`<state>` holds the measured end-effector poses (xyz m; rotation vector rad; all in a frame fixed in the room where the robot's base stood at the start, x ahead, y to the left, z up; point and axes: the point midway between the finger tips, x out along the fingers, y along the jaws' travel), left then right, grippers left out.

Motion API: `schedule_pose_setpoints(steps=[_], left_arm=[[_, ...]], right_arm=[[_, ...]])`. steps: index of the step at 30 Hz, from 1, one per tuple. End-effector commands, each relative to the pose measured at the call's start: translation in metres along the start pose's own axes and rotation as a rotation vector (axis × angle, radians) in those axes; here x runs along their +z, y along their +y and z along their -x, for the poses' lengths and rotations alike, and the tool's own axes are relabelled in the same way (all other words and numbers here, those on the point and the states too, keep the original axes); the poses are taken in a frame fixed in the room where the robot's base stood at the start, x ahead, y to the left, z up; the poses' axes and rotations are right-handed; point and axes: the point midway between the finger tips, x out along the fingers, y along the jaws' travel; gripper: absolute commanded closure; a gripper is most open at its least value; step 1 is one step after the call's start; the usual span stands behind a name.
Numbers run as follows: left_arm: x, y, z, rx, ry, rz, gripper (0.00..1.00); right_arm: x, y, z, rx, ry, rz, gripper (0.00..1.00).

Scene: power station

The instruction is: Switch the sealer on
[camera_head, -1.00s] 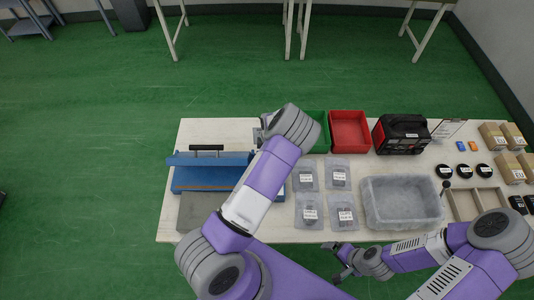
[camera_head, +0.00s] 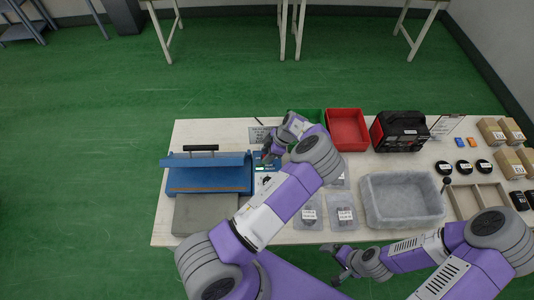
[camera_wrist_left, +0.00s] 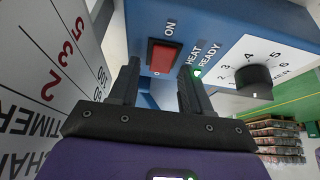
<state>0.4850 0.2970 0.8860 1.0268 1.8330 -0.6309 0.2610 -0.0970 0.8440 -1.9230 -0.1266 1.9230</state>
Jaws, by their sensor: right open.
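The sealer (camera_head: 208,175) is a blue machine with a black handle at the left of the table. In the left wrist view, its blue panel (camera_wrist_left: 225,20) carries a red rocker switch (camera_wrist_left: 162,57) marked ON, a black dial (camera_wrist_left: 254,79) and a small green indicator by the HEAT and READY labels. My left gripper (camera_head: 266,158) is at the sealer's right end. In the wrist view its fingers (camera_wrist_left: 158,88) are apart and empty, with the switch seen just beyond the gap; contact cannot be told. My right gripper (camera_head: 340,262) is open near the table's front edge.
A grey plate (camera_head: 205,214) lies in front of the sealer. Packed bags (camera_head: 308,212) lie near my left forearm.

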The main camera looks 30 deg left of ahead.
Motion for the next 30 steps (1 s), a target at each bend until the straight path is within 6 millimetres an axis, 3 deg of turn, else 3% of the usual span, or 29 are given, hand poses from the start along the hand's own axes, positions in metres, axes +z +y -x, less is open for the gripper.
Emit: schedule_pose_setpoints(steps=[10,21,30], left_arm=[[0.000,0.000,0.004,0.001,-0.002,0.000,0.49],[0.001,0.001,0.060,0.003,-0.004,0.000,0.49],[0.000,0.000,0.076,0.000,-0.001,0.001,0.49]], right_arm=[[0.000,0.000,0.000,0.000,0.000,0.000,0.00],[0.000,0.002,-0.004,0.000,0.000,0.000,0.00],[0.000,0.002,-0.005,0.000,0.000,0.000,0.00]])
